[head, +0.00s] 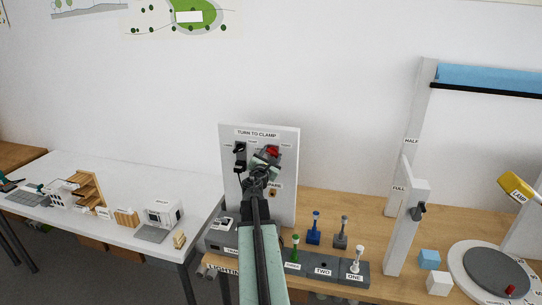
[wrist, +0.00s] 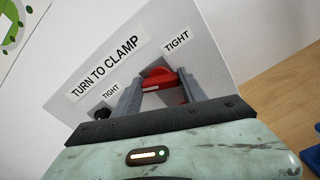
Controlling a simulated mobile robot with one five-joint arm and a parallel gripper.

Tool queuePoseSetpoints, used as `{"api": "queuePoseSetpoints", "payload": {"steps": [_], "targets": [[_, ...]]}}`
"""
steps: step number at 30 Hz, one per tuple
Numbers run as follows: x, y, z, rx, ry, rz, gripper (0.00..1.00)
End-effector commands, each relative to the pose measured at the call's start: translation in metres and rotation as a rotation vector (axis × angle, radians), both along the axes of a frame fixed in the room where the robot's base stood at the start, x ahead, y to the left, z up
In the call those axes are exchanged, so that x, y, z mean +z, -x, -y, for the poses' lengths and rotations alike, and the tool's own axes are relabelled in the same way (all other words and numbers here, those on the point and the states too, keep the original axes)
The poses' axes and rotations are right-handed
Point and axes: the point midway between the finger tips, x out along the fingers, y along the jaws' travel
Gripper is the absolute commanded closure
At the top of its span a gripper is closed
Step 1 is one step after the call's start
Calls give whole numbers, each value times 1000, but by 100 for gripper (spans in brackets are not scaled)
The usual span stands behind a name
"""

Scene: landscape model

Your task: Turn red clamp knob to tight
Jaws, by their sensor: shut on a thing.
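The red clamp knob (head: 272,151) is on the upper right of an upright white panel (head: 288,195) labelled "TURN TO CLAMP". In the wrist view the red knob (wrist: 170,96) lies between the two grey fingers of my gripper (wrist: 162,88), which is shut on it. The knob's bar appears tilted, and a "TIGHT" label sits just beyond it to the upper right. My gripper (head: 266,160) partly covers the knob in the head view. A black knob (head: 240,152) is on the panel to the left; it also shows in the wrist view (wrist: 102,114) by another "TIGHT" label.
A white post (head: 408,225) with a black knob stands right, near a round turntable (head: 497,272). A white table (head: 110,170) with small models is left. The wall side above the panel is free.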

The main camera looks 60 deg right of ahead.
Motion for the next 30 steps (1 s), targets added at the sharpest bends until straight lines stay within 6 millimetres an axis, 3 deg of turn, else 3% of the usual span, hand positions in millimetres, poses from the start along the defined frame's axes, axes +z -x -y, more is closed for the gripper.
{"api": "queuePoseSetpoints", "payload": {"steps": [30], "targets": [[-4,2,-1,0,-293,921,91]]}}
